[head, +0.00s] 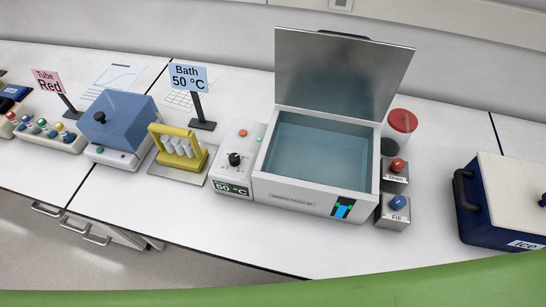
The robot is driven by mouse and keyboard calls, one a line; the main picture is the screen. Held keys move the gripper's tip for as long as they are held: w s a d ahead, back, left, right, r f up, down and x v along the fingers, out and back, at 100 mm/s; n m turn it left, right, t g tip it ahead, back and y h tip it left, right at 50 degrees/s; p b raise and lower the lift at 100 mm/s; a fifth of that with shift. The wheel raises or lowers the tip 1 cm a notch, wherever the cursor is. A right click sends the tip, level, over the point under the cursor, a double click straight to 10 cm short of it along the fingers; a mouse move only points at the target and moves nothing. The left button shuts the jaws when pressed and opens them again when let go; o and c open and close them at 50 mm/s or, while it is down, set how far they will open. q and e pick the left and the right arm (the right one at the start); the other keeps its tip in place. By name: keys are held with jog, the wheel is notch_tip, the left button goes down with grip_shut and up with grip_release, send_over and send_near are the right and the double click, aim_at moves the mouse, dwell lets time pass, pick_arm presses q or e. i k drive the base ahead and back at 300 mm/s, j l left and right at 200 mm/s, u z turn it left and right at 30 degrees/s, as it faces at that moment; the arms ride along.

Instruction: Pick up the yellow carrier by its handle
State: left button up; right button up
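The yellow carrier (184,160) stands upright on a flat grey plate (163,173) on the bench, left of the water bath. It holds several white tubes in a row. Its handle (172,130) is a yellow bar across the top, and nothing covers it. Neither of my grippers shows in the head view.
Right of the carrier is the water bath (312,200), lid raised, water inside, panel reading 50 °C. A blue-lidded device (118,122) stands close on the left. A "Bath 50 °C" sign (188,78) stands behind. Drain and Fill buttons and a blue Ice box (470,215) are farther right.

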aim_at(188, 155)
jog(key=k+j, duration=0.1)
jog(key=j, duration=1.15)
jog(key=k, duration=0.05)
